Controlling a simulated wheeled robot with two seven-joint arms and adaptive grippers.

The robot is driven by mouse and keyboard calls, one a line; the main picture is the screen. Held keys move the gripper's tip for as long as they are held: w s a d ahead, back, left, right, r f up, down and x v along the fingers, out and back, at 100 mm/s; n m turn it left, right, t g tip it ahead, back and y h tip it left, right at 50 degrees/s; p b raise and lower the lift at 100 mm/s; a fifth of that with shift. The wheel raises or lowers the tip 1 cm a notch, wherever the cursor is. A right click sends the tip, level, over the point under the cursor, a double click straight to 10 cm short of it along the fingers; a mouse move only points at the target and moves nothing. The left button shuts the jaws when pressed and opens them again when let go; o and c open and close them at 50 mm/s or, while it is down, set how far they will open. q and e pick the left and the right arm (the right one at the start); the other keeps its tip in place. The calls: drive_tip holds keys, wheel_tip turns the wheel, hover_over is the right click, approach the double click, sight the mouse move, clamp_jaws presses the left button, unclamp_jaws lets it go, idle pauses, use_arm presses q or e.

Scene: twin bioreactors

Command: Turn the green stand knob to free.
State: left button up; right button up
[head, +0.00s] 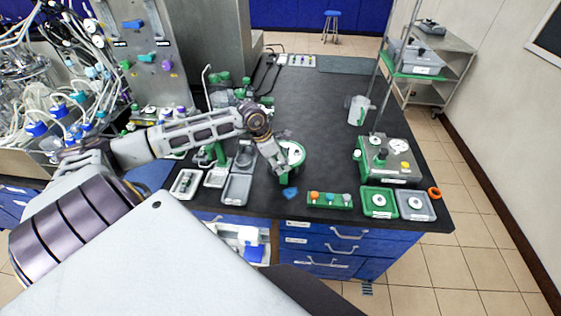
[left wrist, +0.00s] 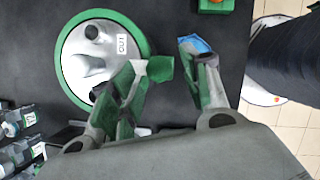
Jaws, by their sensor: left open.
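A round green-rimmed piece (head: 292,153) stands on the dark bench by my left gripper (head: 280,168). In the left wrist view the piece (left wrist: 146,42) has a pale grey raised middle, a dark round opening and a white label that seems to read OUT. My right gripper is not in view.
A green block with coloured knobs (head: 329,200) lies at the bench front. Green and grey trays (head: 379,202) and a green-based device (head: 386,158) stand to the right. Grey trays (head: 236,190) lie left. A blue piece (head: 290,192) shows near the gripper. The bench (head: 320,100) is clear behind.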

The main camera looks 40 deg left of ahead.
use_arm(q)
drive_tip(key=shift+f, duration=0.1)
drive_tip(key=c, duration=1)
drive_tip(key=shift+c, duration=0.2)
